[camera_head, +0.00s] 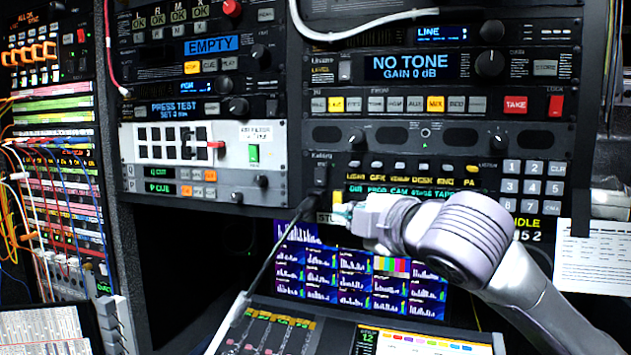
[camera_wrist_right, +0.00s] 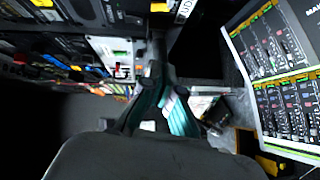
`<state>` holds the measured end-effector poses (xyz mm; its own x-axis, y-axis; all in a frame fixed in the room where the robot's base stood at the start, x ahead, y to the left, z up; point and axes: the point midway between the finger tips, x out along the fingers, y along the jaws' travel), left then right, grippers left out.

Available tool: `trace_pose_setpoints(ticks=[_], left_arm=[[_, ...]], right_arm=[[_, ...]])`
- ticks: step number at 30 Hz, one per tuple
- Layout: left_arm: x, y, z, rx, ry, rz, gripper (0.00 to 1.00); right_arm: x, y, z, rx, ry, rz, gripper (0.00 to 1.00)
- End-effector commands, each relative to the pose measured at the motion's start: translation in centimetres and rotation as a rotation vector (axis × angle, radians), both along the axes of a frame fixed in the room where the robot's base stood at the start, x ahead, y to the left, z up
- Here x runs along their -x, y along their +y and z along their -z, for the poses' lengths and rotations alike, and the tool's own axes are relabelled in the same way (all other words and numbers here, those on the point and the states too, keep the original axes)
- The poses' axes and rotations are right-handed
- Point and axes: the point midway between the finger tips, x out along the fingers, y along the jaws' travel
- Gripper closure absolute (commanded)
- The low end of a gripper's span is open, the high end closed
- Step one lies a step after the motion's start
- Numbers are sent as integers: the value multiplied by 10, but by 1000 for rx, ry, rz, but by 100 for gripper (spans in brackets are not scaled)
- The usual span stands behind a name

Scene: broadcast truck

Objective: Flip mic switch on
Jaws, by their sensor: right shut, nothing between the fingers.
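My right gripper (camera_head: 343,211) is shut and empty, in front of the lower left corner of the intercom panel (camera_head: 420,170). Its fingers (camera_wrist_right: 160,78) come together in the right wrist view. A small yellow piece (camera_head: 337,197) shows right at the fingertips, above a partly hidden white label (camera_head: 325,218) beginning "STU"; it seems to show as a yellow patch (camera_wrist_right: 160,6) in the wrist view. I cannot tell whether this is the mic switch, its position, or whether the fingers touch it. My left gripper is not in view.
Below are a monitor wall (camera_head: 345,278) and a sloped mixer console (camera_head: 290,330). A paper sheet (camera_head: 592,262) hangs at the right. A patch bay (camera_head: 55,150) stands at the left.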

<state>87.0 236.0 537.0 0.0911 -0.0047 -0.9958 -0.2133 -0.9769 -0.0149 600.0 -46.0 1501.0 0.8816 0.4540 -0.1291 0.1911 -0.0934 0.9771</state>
Motion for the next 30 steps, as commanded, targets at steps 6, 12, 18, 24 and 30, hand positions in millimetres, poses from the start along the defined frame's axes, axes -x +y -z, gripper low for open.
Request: trace_pose_setpoints(ticks=[6,12,18,24,30], left_arm=[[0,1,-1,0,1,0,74],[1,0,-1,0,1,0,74],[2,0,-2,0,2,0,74],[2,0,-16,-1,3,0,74],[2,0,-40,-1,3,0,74]], right_arm=[[10,0,-35,57,-73,-7,100],[10,0,-36,58,-76,-9,100],[9,1,-37,58,-75,-9,100],[-11,12,-37,57,-71,-9,100],[-49,31,-36,57,-70,-9,100]])
